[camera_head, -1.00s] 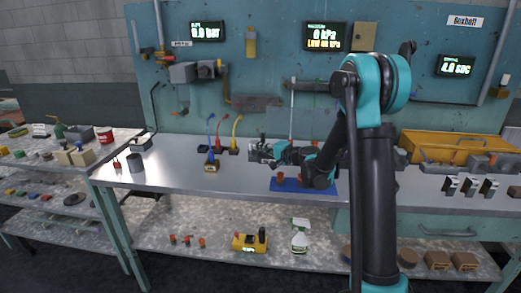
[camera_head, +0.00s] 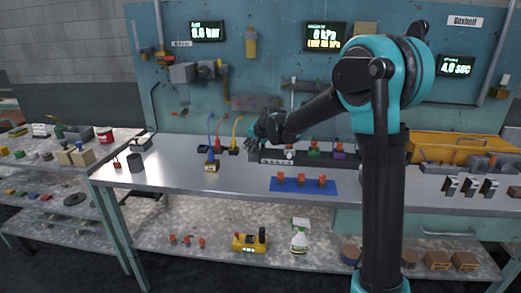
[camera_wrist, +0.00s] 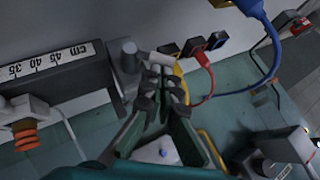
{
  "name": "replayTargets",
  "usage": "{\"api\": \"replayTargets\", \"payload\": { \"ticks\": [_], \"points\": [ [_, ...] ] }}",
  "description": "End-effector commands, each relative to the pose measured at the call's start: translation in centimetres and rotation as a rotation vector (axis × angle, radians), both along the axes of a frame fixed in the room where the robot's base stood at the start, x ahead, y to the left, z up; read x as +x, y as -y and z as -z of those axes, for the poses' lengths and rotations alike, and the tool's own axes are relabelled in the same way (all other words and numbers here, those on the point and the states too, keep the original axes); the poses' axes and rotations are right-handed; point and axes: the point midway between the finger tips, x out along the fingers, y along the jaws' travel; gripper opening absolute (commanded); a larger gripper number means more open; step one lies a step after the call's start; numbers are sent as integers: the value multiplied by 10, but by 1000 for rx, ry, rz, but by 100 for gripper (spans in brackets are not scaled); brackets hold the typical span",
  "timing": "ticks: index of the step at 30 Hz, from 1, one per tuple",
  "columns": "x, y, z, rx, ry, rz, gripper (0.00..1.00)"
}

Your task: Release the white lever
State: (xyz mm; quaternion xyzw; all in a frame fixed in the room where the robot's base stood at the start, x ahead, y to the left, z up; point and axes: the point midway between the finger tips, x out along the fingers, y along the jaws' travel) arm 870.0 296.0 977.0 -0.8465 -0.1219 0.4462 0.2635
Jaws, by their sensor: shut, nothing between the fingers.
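A small white lever (camera_wrist: 162,58) shows in the wrist view, beside a grey cylindrical knob (camera_wrist: 129,56) at the end of a dark rail with a centimetre scale (camera_wrist: 50,82). My gripper (camera_wrist: 161,76) is shut and empty. Its fingertips are just short of the lever in the picture; I cannot tell whether they touch it. In the head view my gripper (camera_head: 256,141) is at the left end of the dark rail (camera_head: 325,162), and the lever cannot be made out there.
Coloured cables (camera_head: 212,132) with plugs stand just left of my gripper. A blue mat (camera_head: 305,188) with orange-topped pieces lies in front. A yellow tray (camera_head: 455,147) is at the right.

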Motion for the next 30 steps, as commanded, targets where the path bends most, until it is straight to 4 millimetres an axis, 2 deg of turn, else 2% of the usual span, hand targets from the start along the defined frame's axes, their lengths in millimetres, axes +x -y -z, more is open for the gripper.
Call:
{"api": "replayTargets", "payload": {
  "ticks": [6, 18, 30],
  "points": [
    [-1, -15, 3, -206, -7, -4, 0],
    [1, -28, 13, -508, -18, -2, 0],
    [1, -31, 18, -504, -18, -1, 0]
  ]
}}
